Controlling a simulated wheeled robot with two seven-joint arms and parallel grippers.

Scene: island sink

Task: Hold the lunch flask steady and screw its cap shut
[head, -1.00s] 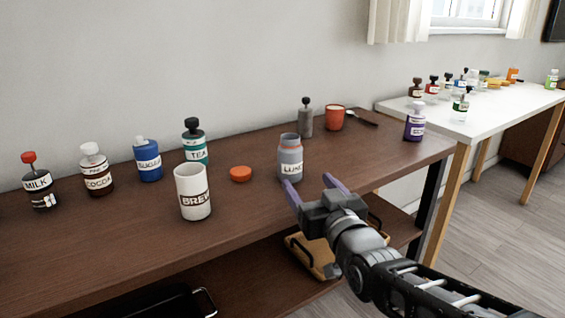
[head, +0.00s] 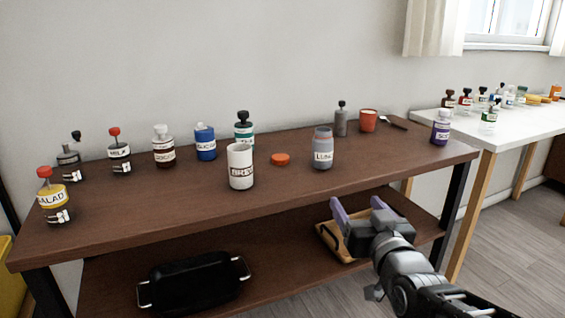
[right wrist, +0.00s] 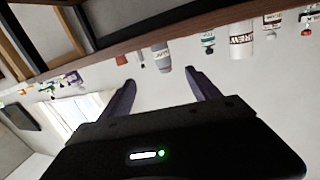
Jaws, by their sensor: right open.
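The lunch flask (head: 322,150) is a grey uncapped jar with a white label, upright on the brown table. An orange cap (head: 280,159) lies on the table just left of it. My right gripper (head: 356,208) is open and empty, in front of the table's front edge and below the flask. In the right wrist view the flask (right wrist: 162,58) shows upside down beyond the two open fingers (right wrist: 160,90), apart from them. My left gripper is not in view.
A white BREW mug (head: 241,168) stands left of the cap. Several labelled bottles line the back left. An orange cup (head: 368,121) and a grey bottle (head: 341,122) stand behind the flask. The lower shelf holds a black pan (head: 195,283) and a wooden tray (head: 330,240).

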